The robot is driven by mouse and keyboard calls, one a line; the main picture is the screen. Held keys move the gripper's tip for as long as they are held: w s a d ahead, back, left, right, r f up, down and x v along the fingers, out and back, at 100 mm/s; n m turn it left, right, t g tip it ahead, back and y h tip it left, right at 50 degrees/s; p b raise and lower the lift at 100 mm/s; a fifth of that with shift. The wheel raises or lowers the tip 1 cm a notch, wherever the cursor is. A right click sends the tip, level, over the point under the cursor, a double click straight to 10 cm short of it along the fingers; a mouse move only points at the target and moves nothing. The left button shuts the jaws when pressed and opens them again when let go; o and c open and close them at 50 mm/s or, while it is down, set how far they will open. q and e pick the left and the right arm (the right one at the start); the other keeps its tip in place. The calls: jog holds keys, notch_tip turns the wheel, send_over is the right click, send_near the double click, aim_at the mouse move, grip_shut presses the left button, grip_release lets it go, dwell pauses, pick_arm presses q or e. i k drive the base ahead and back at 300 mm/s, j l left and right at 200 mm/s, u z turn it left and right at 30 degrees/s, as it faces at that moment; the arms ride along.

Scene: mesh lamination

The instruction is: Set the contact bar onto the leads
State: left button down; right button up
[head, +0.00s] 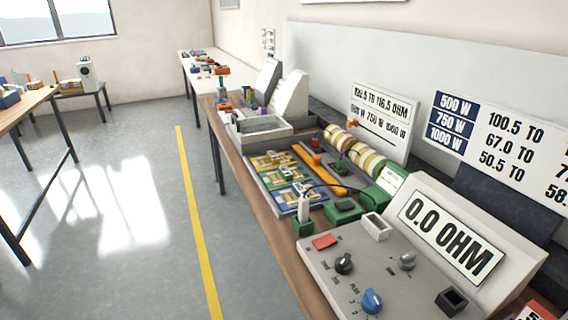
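A long orange bar (322,171) lies at a slant in the grey tray on the bench; it may be the contact bar, but I cannot tell for sure. Left of it in the same tray are flat yellow, white and blue pieces (284,181). A dark cable (330,186) arcs over the tray's front part towards a green block (343,211). I cannot make out which parts are the leads, or whether the bar touches any. The meter's display (452,236) reads 0.0 OHM. Neither of my grippers is in view.
The meter box (395,275) with knobs fills the bench's near end. A grey open box (258,130) sits beyond.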

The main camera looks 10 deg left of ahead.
aim_at(316, 162)
jog(key=i+j+z, duration=0.1)
jog(key=z, duration=0.3)
jog(key=j+z, duration=0.1)
jog(key=z, duration=0.35)
jog(key=i+j+z, duration=0.1)
jog(key=z, duration=0.3)
jog(key=i+j+z, duration=0.15)
jog(key=j+z, duration=0.15)
jog(key=j, duration=0.85)
jog(key=j+z, duration=0.3)
jog(key=j, duration=0.8)
